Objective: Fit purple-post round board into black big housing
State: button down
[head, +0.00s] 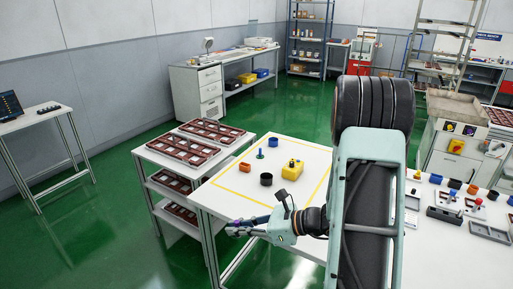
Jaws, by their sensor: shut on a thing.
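My gripper (240,228) is stretched out to the left, just off the near-left edge of the white table, with its fingers closed. A small purple bit shows at the fingertips, which fits the purple-post round board; its disc is too small and hidden to make out. A black round housing (266,179) stands upright on the white table, inside the yellow outline, behind and to the right of my gripper. It is apart from the gripper. Whether anything sits inside it cannot be told.
On the same table (225,190) are a yellow box (292,170), an orange block (244,167), a blue cup (273,141) and a post on a base (260,154). A rack of brown trays (190,145) stands at left. A right-hand table holds several parts (455,195).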

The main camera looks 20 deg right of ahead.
aim_at(266, 182)
jog(key=i+j, duration=0.3)
jog(key=i, duration=0.2)
jog(key=i+j, duration=0.25)
jog(key=i, duration=0.25)
